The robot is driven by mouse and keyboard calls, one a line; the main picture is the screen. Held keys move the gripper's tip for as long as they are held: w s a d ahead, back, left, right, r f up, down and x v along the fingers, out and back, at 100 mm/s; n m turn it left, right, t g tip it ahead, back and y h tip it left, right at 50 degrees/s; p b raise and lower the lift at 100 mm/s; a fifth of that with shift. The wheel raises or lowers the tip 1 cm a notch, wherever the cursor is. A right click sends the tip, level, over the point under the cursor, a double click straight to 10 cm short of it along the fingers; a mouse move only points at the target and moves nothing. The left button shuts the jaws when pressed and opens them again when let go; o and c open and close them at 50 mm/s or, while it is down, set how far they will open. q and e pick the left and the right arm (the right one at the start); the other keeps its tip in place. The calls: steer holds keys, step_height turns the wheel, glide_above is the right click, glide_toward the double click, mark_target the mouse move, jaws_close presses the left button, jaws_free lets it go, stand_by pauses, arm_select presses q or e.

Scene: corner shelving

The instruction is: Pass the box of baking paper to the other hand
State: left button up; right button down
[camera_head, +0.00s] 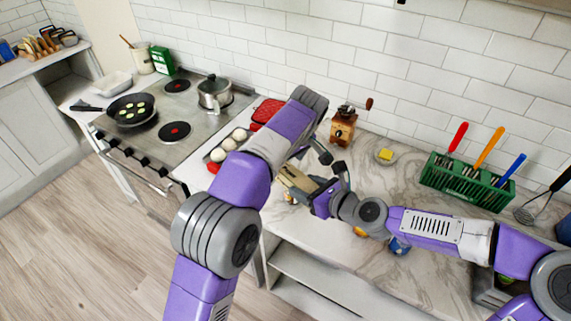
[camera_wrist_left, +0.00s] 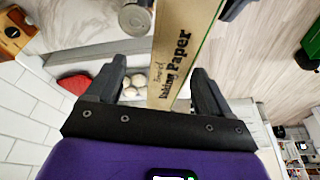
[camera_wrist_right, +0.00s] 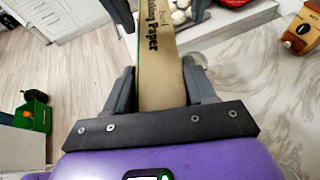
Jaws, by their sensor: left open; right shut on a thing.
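The tan box of baking paper (camera_head: 295,178) is held above the counter near its front edge. My right gripper (camera_head: 312,189) is shut on it; in the right wrist view the box (camera_wrist_right: 158,75) runs out between the fingers. My left gripper (camera_head: 332,162) is open at the other end of the box. In the left wrist view the box (camera_wrist_left: 180,55) shows between its spread fingers, with visible gaps on both sides. Fingers of the left gripper also flank the box's far end in the right wrist view (camera_wrist_right: 160,12). The head view partly hides the box behind the grippers.
The stove with a frying pan (camera_head: 130,109) and a pot (camera_head: 214,92) is at left. The floor at left is clear.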

arm_select(q)
steer(key=shift+x, duration=1.55)
steer(key=shift+d, duration=0.1)
steer(key=c, duration=1.2)
arm_select(e)
steer(key=shift+s+a, duration=0.15)
steer(key=shift+a, duration=0.05)
arm_select(q)
steer(key=shift+r, duration=0.1)
arm_select(e)
steer(key=shift+c, duration=1.4)
jaws_free()
steer(key=shift+d, duration=0.1)
steer(key=shift+d+r, duration=0.1)
steer(key=shift+d, duration=0.05)
steer(key=shift+v, duration=0.95)
steer(key=v, duration=0.9)
steer(key=shift+s+d, duration=0.15)
steer(key=shift+s, duration=0.15)
